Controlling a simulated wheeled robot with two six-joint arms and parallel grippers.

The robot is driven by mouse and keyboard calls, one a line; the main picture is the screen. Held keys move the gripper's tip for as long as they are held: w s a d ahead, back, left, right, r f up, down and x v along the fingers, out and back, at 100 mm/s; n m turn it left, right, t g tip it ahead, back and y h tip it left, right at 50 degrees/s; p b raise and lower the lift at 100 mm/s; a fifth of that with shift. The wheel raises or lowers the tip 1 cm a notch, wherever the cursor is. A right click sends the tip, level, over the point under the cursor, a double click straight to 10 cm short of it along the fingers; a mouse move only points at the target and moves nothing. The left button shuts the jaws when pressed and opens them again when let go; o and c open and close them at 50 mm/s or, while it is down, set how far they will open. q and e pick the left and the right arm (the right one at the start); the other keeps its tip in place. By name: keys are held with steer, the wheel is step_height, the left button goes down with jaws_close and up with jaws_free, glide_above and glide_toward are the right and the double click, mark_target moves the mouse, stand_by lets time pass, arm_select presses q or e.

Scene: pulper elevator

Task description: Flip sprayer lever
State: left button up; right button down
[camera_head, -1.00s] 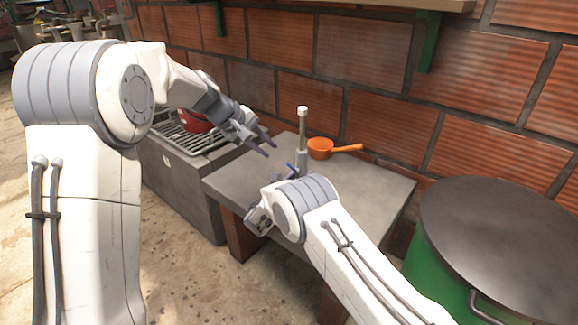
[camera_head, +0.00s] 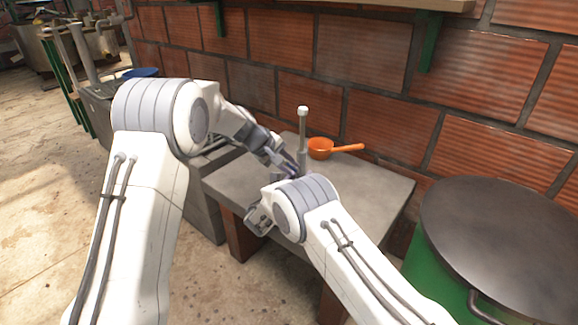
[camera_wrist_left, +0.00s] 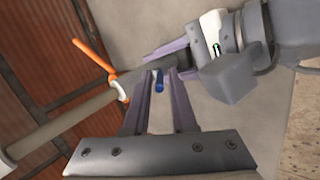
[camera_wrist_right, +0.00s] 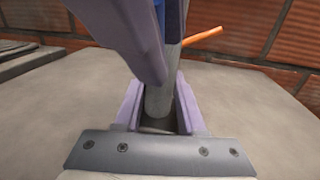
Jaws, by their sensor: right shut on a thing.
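The sprayer (camera_head: 303,132) is a slim upright grey tube with a pale top, standing on the table. It lies slantwise in the left wrist view (camera_wrist_left: 65,120). Its small blue lever (camera_wrist_left: 159,80) shows between the fingers of my left gripper (camera_wrist_left: 159,73), which is open with a finger on each side. Contact with the lever cannot be told. My right gripper (camera_wrist_right: 159,100) is shut on the sprayer's grey lower tube (camera_wrist_right: 160,98). My right wrist hides this grip in the head view. A left finger covers much of the right wrist view.
The grey table (camera_head: 375,195) is mostly bare. An orange ladle (camera_head: 320,148) lies behind the sprayer, near the brick wall (camera_head: 385,120). A green pot with a dark lid (camera_head: 500,240) stands at the right.

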arm_select(q)
jaws_close()
steer(key=shift+w+d+r+g, duration=0.15)
steer(key=shift+d+g, duration=0.05)
steer(key=shift+g, duration=0.1)
steer(key=shift+y, duration=0.4)
jaws_free()
steer(key=shift+r, duration=0.1)
steer(key=v, duration=1.2)
steer(key=shift+w, duration=0.25)
